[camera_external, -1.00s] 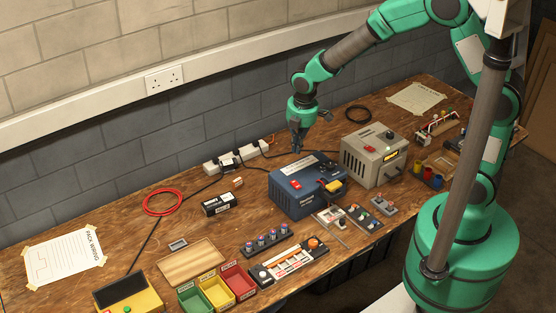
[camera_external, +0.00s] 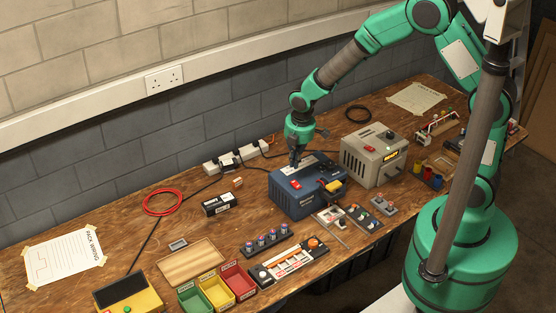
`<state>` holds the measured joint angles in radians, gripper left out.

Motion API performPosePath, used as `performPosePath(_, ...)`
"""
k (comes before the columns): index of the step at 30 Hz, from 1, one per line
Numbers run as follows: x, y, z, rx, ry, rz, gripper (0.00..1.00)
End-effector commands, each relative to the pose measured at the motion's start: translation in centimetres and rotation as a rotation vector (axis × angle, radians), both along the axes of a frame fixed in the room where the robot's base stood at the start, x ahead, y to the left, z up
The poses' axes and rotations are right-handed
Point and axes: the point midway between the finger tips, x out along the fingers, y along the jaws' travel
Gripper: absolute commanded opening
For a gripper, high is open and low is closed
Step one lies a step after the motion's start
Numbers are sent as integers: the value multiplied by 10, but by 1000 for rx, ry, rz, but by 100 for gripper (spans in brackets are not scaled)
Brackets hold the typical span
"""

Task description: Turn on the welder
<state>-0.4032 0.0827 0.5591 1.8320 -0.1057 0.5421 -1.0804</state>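A blue box with a printed label strip on top (camera_external: 300,203) stands at the middle of the workbench. It looks like the welder, but its lettering is too small to read. A red switch (camera_external: 295,184) sits on its top left part; its position is too small to tell. A yellow part (camera_external: 333,186) is at its right end. My gripper (camera_external: 293,166) points down over the back left of the blue box, just behind the red switch. Its fingers look together in one narrow tip, with nothing seen between them. I cannot tell whether the tip touches the box.
A grey box with a red button and lit display (camera_external: 372,160) stands close on the right. Behind are a white power strip (camera_external: 235,156) and a red cable loop (camera_external: 163,202). Small modules, coloured bins (camera_external: 217,292) and a yellow device (camera_external: 128,297) lie along the front.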

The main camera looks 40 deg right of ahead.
Motion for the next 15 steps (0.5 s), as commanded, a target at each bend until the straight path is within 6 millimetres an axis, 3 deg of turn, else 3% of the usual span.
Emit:
performPosePath(6,5,0,-37,0,1,0,0)
performPosePath(15,9,0,-65,0,0,0,0)
